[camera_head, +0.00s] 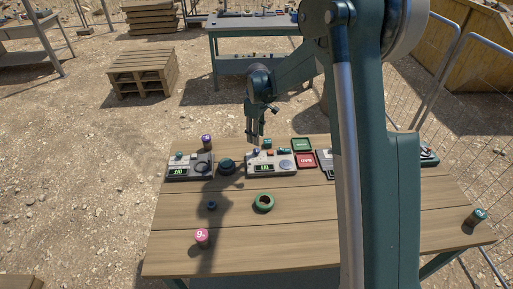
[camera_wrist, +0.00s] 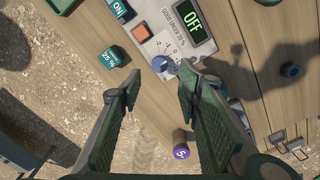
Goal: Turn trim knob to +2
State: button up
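The trim knob (camera_wrist: 160,63) is a small blue knob on a light grey instrument box. It sits beside a printed scale and below the green OFF display (camera_wrist: 195,20) in the wrist view. Its pointer direction is too small to tell. In the head view the box (camera_head: 285,171) stands at the back middle of the table, with the blue knob (camera_head: 256,152) at its back left. My gripper (camera_wrist: 158,80) is open and empty, its fingertips on either side of the knob in the picture. Whether they touch it cannot be told. In the head view my gripper (camera_head: 257,138) points down just behind the box.
A second instrument box (camera_head: 199,174), a dark round object (camera_head: 227,166), a green tray (camera_head: 303,145) and a red tray (camera_head: 306,160) flank the box. A purple-topped cylinder (camera_head: 207,141) stands at the back edge.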

aim_at(256, 150)
jog(key=shift+w+a+f, duration=0.15)
jog(key=shift+f, duration=0.2)
jog(key=shift+f, duration=3.85)
jog(key=c, duration=0.9)
